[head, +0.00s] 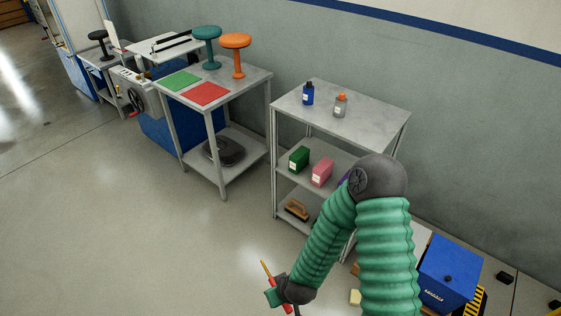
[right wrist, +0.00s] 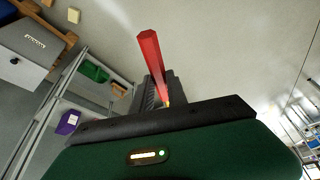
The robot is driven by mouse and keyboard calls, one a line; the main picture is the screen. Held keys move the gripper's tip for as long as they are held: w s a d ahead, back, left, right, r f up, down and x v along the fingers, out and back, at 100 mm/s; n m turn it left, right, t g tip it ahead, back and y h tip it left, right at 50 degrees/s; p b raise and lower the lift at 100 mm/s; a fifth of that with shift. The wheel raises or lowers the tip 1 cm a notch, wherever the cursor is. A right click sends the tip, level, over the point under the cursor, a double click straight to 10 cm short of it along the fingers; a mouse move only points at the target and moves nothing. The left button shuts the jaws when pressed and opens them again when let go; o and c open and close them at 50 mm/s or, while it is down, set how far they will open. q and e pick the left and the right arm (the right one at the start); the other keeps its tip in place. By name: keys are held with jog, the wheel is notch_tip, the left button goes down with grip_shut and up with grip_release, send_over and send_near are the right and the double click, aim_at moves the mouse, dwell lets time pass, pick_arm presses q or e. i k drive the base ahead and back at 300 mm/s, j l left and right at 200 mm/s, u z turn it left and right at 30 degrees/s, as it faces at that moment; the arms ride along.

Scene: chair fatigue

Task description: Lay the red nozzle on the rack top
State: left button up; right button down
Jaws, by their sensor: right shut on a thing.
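The red nozzle sticks out of my right gripper (head: 272,293) in the head view, with a thin orange-yellow part (head: 266,270) pointing up and a red part below. In the right wrist view the red nozzle (right wrist: 151,52) stands out from between the dark fingers of my right gripper (right wrist: 155,92), which is shut on it. The gripper is low, in front of and left of the rack, apart from it. The grey rack top (head: 368,121) carries a blue bottle (head: 308,93) and a grey bottle with an orange cap (head: 340,105). My left gripper is not in view.
The lower rack shelves hold a green container (head: 299,159), a pink container (head: 321,172) and a brush (head: 296,209). A table with an orange stool (head: 236,41) and a red mat (head: 204,94) stands left. A blue box (head: 448,268) sits right. The rack top's front and right are bare.

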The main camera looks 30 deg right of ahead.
aim_at(367, 126)
jog(key=i+j+z, duration=0.1)
jog(key=i+z, duration=0.35)
jog(key=i+j+z, duration=0.3)
jog(key=i+z, duration=0.15)
jog(key=i+j+z, duration=0.85)
jog(key=j, duration=0.2)
jog(key=k+l, duration=0.05)
